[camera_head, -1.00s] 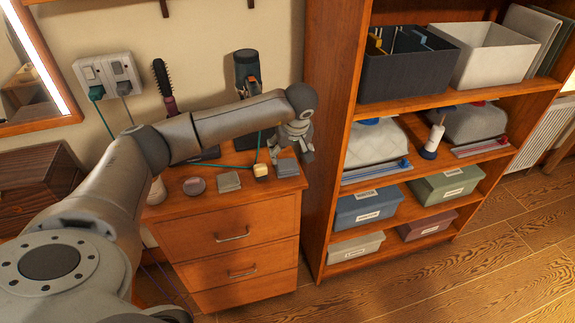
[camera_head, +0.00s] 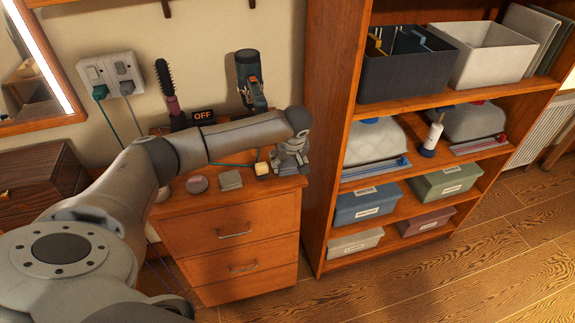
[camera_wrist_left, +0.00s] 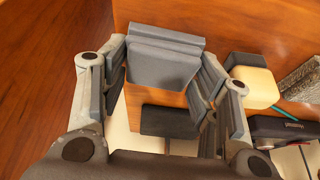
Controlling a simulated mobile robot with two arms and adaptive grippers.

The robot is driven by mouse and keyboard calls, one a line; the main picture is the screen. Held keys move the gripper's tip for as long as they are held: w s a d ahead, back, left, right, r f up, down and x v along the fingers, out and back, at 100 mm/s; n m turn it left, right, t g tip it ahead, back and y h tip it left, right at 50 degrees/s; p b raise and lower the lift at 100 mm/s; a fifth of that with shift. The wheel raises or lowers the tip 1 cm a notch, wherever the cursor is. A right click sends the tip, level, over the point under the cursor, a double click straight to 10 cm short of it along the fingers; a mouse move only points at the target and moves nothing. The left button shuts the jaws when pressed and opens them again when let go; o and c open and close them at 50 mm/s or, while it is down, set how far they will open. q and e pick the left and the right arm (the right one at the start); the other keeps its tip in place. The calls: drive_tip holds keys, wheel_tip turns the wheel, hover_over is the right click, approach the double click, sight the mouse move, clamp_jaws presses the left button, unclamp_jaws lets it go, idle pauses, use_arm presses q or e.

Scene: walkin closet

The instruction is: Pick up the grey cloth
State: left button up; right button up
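My left gripper (camera_head: 289,166) is low over the right end of the dresser top, pointing down. It is open, and it also shows in the left wrist view (camera_wrist_left: 162,82). A folded blue-grey cloth (camera_wrist_left: 165,62) lies between its two fingers there, with the fingers apart at its sides. In the head view the gripper mostly hides this cloth. A second folded cloth, plainer grey and textured, (camera_head: 229,180) lies further left on the dresser; its edge shows at the right of the left wrist view (camera_wrist_left: 303,78). My right gripper is not in view.
A small yellow-and-dark block (camera_head: 263,169) sits close beside the gripper. A tall shelf unit (camera_head: 326,130) rises just right.

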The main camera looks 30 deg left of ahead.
use_arm(q)
drive_tip(key=shift+r, duration=0.15)
drive_tip(key=shift+r+b, duration=0.55)
drive_tip(key=shift+b, duration=0.05)
drive_tip(key=s+d+r+b, duration=0.2)
drive_tip(key=s+r, duration=0.4)
drive_tip(key=s+d+r+b, duration=0.3)
drive_tip(key=s+r, duration=0.2)
drive_tip(key=s, duration=0.2)
drive_tip(key=shift+d+r, duration=0.25)
drive_tip(key=shift+r, duration=0.1)
drive_tip(key=shift+o, duration=0.5)
